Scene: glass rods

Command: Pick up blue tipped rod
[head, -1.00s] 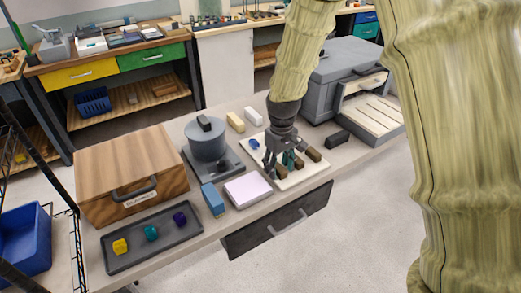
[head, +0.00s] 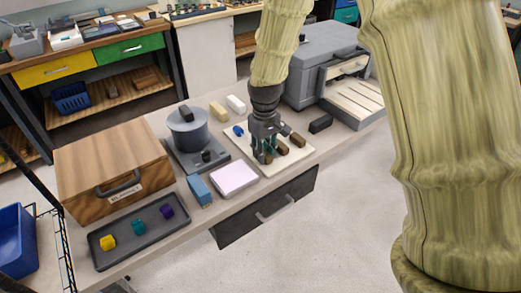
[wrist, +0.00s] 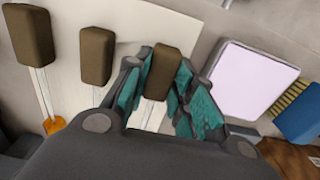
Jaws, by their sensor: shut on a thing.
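My gripper (head: 264,157) is low over the cream board (head: 296,163). In the wrist view its teal-padded fingers (wrist: 165,95) are shut on the brown handle of a rod (wrist: 163,72). A blue tip (head: 239,130) shows on the board's left side in the head view, roughly in line with the held handle; the clear shaft between is mostly hidden. Two more brown-handled rods lie beside it, a middle one (wrist: 97,55) and an outer one (wrist: 30,35). The outer one has an orange tip (wrist: 55,124). The middle rod's tip is hidden.
A pink-white pad (head: 234,179) and a blue block (head: 200,190) lie left of the board. A grey round device (head: 187,130), a wooden box (head: 110,165) and a dark tray (head: 140,240) with coloured cubes stand farther left. A grey drawer cabinet (head: 320,72) stands behind right.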

